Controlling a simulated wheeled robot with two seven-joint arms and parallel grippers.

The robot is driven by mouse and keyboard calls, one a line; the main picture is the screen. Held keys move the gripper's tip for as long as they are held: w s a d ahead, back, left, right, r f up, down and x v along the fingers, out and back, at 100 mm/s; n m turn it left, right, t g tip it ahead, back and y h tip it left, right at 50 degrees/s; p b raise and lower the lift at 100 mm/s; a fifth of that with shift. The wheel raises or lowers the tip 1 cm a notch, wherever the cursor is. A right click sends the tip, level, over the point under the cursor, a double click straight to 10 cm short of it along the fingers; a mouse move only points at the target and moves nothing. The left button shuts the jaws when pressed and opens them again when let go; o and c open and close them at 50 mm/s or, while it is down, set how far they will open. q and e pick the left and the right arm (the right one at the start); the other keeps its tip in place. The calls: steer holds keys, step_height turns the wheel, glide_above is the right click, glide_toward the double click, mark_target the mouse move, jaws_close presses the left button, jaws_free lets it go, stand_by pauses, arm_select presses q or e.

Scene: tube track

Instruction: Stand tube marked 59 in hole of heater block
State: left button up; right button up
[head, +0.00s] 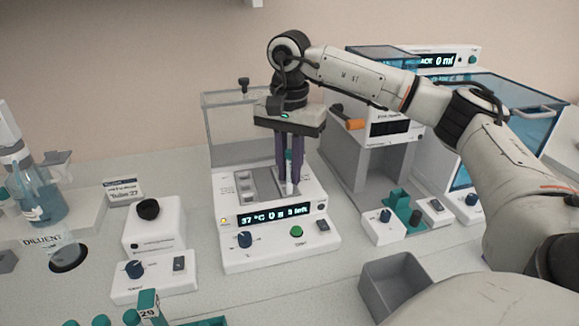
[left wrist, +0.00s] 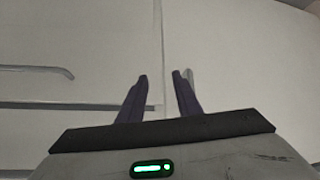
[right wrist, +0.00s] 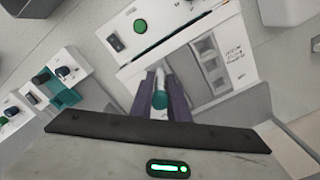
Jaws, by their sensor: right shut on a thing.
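The heater block (head: 270,245) is a white unit with a lit display reading 37 °C and grey wells on top. It also shows in the right wrist view (right wrist: 180,42). My right gripper (head: 290,178) points down over the right part of its top. It is shut on a tube (right wrist: 160,88) with a teal cap and pale body, also seen in the head view (head: 289,187). The tube looks upright; its number is not readable. I cannot tell whether its lower end is inside a hole. My left gripper (left wrist: 160,78) is open and empty.
A rack with teal-capped tubes, one marked 29 (head: 148,302), is at the front left. A grey open bin (head: 395,285) stands front right. A white knob unit (head: 153,235) is left of the block. A machine with a teal holder (head: 403,207) is to the right.

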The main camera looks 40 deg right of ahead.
steer(key=shift+f, duration=0.45)
steer(key=o, duration=0.9)
step_height(320, 180, up, 10)
steer(key=shift+r+p, duration=0.2)
steer(key=shift+p, duration=0.15)
